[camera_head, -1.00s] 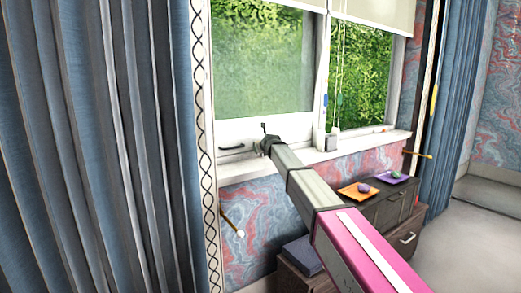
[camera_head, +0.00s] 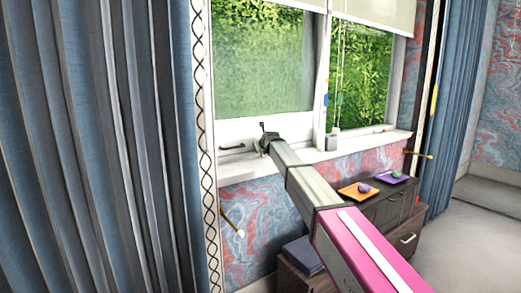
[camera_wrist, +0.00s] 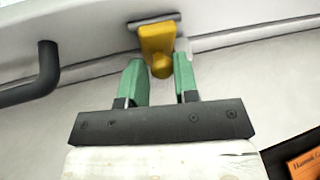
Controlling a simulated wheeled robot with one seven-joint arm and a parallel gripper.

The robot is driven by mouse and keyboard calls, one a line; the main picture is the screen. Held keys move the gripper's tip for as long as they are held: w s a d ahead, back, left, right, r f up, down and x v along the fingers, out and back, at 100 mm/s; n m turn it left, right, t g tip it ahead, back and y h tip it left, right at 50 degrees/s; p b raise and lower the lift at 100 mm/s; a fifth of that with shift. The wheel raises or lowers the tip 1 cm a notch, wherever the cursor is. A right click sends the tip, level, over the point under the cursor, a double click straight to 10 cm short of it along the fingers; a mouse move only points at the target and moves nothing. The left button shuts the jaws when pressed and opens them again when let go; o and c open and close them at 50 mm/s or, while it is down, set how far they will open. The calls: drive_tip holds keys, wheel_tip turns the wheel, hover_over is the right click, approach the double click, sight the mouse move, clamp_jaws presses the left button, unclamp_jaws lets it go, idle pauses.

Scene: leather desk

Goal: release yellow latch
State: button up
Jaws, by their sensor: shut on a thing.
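The yellow latch (camera_wrist: 156,40) is mounted on the white window frame at the top middle of the wrist view. Its rounded lower end sits between the two green fingertips of my gripper (camera_wrist: 160,74). My gripper is shut on that end, with one finger on each side. In the head view my gripper (camera_head: 266,139) is at the bottom of the left window pane, and my own arm hides the latch there.
A dark curved handle (camera_wrist: 42,78) is left of my fingers on the frame. The white sill (camera_head: 350,145) runs below the window. Blue curtains (camera_head: 95,150) hang at left. Orange (camera_head: 360,191) and purple (camera_head: 390,178) trays rest on a dark cabinet (camera_head: 395,212).

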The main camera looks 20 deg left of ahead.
drive_tip(key=shift+d+r+n+g+h, duration=0.1)
drive_tip(key=shift+r+n+g+h, duration=0.05)
drive_tip(key=shift+r+g+h, duration=0.55)
drive_tip(key=shift+d+r+n+g+h, duration=0.15)
drive_tip(key=shift+r+g+h, duration=0.25)
drive_tip(key=shift+g+h, duration=0.5)
drive_tip(key=o, duration=0.8)
drive_tip(key=shift+o, duration=0.2)
drive_tip(key=shift+s, duration=0.1)
drive_tip(key=v, duration=1)
drive_tip(key=shift+r, duration=0.4)
drive_tip(key=shift+s, duration=0.1)
